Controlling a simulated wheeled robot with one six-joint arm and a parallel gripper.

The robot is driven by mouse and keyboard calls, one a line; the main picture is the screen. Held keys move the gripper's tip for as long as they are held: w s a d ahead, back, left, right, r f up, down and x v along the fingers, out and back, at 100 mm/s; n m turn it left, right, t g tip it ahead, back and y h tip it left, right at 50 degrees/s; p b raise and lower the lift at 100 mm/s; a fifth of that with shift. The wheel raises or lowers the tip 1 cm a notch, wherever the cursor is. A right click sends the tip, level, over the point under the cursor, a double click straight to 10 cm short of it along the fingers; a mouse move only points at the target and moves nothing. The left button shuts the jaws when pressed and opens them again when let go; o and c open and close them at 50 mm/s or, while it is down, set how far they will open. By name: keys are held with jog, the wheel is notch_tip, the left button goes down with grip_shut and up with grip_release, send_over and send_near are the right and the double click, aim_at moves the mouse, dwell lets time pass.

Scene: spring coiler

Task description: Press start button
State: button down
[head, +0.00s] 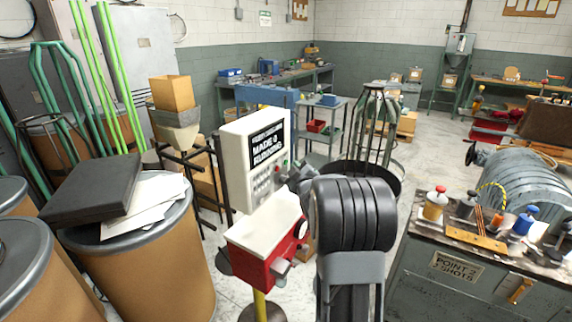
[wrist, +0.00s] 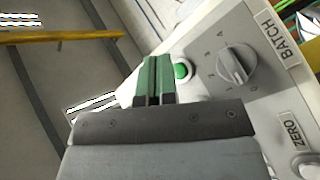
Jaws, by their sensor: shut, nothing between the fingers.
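A round green button with a pale rim (wrist: 181,71) sits on the light grey control panel in the wrist view, beside a rotary knob (wrist: 237,65). No label for the button is readable. My gripper (wrist: 157,62) has green fingertips closed together with nothing between them. The fingertips are just left of the button and overlap the panel's edge in the picture; I cannot tell whether they touch it.
BATCH (wrist: 279,34) and ZERO (wrist: 296,131) labels are on the panel. A red and white box (head: 263,240) stands in front of the control box. Fibre drums (head: 150,265) fill the left, and a workbench (head: 450,268) with bottles is at right.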

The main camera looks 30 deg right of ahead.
jog(key=shift+s+d+b, duration=0.2)
jog(key=shift+s+d, duration=0.2)
jog(key=shift+s, duration=0.35)
jog(key=shift+s+d+b, duration=0.25)
jog(key=shift+s+d, duration=0.15)
jog(key=shift+s, duration=0.35)
jog(key=shift+s+d+b, duration=0.2)
jog(key=shift+s+d, duration=0.2)
jog(key=shift+s, duration=0.35)
jog(key=s+d+f+m+g, duration=0.1)
jog(key=s+f+m+g, duration=0.4)
jog(key=f, duration=0.4)
jog(key=s+a+f+m+g+y, duration=0.1)
jog(key=s+a+f+m+g, duration=0.25)
jog(key=a+g, duration=0.25)
jog(key=s+a+r+n+g+y+p, duration=0.1)
jog(key=s+a+r+y, duration=0.1)
jog(key=s+a, duration=0.5)
jog(key=s+a+r+n+g+y+p, duration=0.1)
jog(key=s+a+r, duration=0.4)
jog(key=a, duration=1.1)
jog(key=s+g+y, duration=0.1)
jog(key=s, duration=0.1)
jog(key=shift+s+y+p, duration=0.3)
jog(key=shift+y, duration=0.1)
